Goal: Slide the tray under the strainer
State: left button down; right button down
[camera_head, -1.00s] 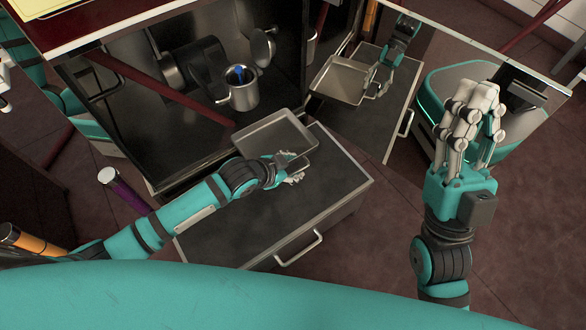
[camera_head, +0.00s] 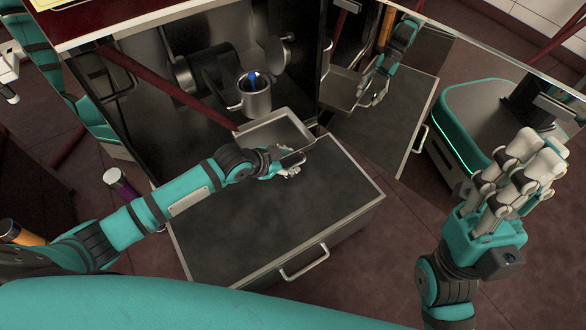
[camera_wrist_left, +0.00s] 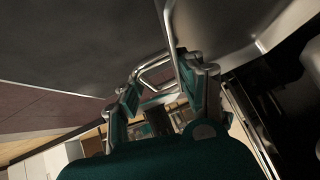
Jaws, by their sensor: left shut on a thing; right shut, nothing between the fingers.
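The shallow metal tray (camera_head: 268,134) lies at the cabinet opening, with its far part inside the cabinet, below and in front of a metal pot-like vessel (camera_head: 257,100) with something blue inside. I cannot tell whether this vessel is the strainer. My left gripper (camera_head: 290,162) is shut on the tray's near edge; in the left wrist view a bent metal handle (camera_wrist_left: 183,70) passes by its fingers (camera_wrist_left: 168,92). My right gripper (camera_head: 535,158) is shut and empty, raised at the right, far from the tray.
A dark-topped drawer unit (camera_head: 270,225) with a metal handle (camera_head: 303,266) stands below my left arm. A dark red bar (camera_head: 165,85) slants across the cabinet. A mirror-like panel (camera_head: 400,110) at the right reflects the tray and my arm. A purple cylinder (camera_head: 118,183) stands at the left.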

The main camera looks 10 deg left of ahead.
aim_at(281, 145)
pick_arm(q)
jog(key=w+a+b, duration=0.1)
jog(key=w+a, duration=0.2)
jog(key=shift+w+a+f, duration=0.15)
jog(key=shift+w+a, duration=0.25)
jog(key=shift+w+a+b, duration=0.65)
jog(key=shift+w+a, duration=0.1)
jog(key=shift+w, duration=0.05)
jog(key=shift+f, duration=0.15)
jog(key=c, duration=0.7)
grip_release()
jog(key=shift+s, duration=0.15)
jog(key=v, duration=1.1)
jog(key=shift+s+a+r, duration=0.2)
jog(key=shift+r, duration=0.1)
